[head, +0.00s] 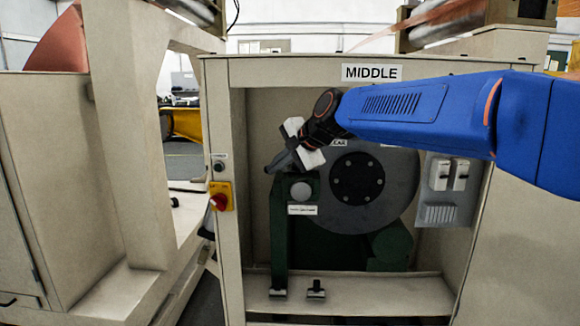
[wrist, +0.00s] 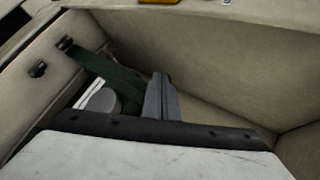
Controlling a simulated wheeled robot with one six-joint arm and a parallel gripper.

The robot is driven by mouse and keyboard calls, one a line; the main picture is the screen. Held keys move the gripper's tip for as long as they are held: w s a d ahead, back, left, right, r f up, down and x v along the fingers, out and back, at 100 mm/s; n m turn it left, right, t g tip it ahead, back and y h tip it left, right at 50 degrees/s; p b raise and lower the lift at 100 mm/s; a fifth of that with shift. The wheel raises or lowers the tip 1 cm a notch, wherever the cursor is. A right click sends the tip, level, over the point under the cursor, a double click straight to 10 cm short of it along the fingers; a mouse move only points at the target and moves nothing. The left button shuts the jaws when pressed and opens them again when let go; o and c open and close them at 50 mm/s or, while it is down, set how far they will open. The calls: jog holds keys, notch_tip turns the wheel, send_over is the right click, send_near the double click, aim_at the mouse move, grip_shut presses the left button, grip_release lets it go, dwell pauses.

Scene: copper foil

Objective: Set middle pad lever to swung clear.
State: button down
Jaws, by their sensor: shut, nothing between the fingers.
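The bay under the MIDDLE sign (head: 372,73) holds a green upright bracket (head: 281,240) with a round grey boss (head: 300,191) near its top and a white label (head: 303,210) below the boss. Behind it is a large grey disc (head: 392,190) with a dark hub. A label ending in "EAR" (head: 339,143) is partly covered by my arm. My gripper (head: 275,165) is shut and empty, just above the bracket top in the picture. In the wrist view its fingertips (wrist: 160,80) are together beside the green bracket (wrist: 112,72) and grey boss (wrist: 103,101). I cannot make out a separate lever handle.
The cabinet's left post (head: 228,200) carries a red knob on a yellow plate (head: 220,197). Two small black fittings stand on the bottom ledge, one at the right (head: 316,290). A grey panel with white switches (head: 450,174) is at the bay's right.

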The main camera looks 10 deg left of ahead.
jog(key=w+a, duration=0.3)
jog(key=a, duration=0.2)
dwell(0.7)
dwell(1.3)
